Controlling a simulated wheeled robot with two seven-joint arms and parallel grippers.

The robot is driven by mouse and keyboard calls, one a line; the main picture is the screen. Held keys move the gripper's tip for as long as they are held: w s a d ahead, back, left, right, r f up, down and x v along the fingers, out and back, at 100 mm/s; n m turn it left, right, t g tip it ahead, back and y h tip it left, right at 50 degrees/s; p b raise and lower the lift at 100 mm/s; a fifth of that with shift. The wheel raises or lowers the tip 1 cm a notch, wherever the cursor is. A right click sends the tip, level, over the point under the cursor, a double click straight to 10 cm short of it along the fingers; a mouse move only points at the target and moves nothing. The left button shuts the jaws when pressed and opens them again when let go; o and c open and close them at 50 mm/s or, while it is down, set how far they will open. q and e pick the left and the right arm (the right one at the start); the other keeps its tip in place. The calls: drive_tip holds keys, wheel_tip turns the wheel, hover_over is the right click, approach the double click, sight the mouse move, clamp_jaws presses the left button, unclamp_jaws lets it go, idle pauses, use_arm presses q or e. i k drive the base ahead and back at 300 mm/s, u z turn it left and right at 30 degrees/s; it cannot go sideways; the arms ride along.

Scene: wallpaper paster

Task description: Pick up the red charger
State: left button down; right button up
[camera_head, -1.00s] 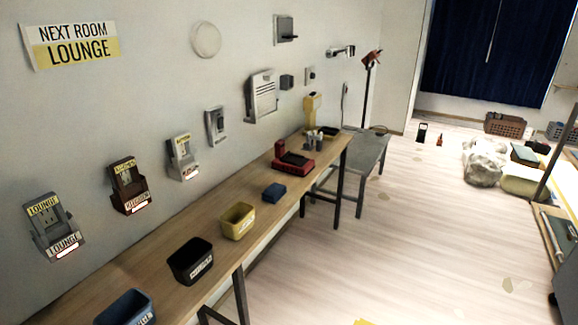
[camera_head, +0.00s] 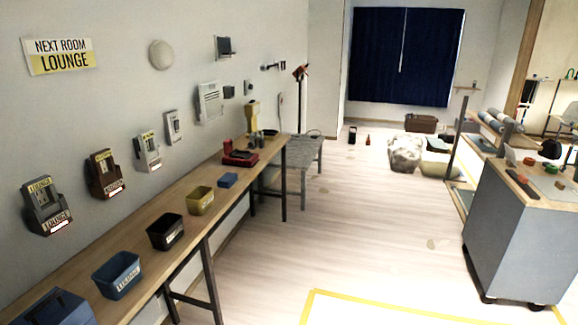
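A red boxy device with a dark top (camera_head: 240,158) sits toward the far end of the long wooden table along the left wall. A small red upright block (camera_head: 227,146) stands just behind it. Which of these is the red charger is too small to tell. Small red items (camera_head: 512,172) also lie on top of the grey cart at the right. Neither of my grippers is in view.
The long table (camera_head: 185,190) also holds a yellow bin (camera_head: 200,200), a black bin (camera_head: 165,231), a blue bin (camera_head: 117,274) and a small blue box (camera_head: 228,180). The grey wheeled cart (camera_head: 510,235) stands at the right. The floor between is clear, with yellow tape (camera_head: 400,303) in front.

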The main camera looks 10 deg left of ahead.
sight(237, 158)
drive_tip(key=z, duration=0.4)
drive_tip(key=i, duration=2.45)
drive_tip(key=u, duration=0.15)
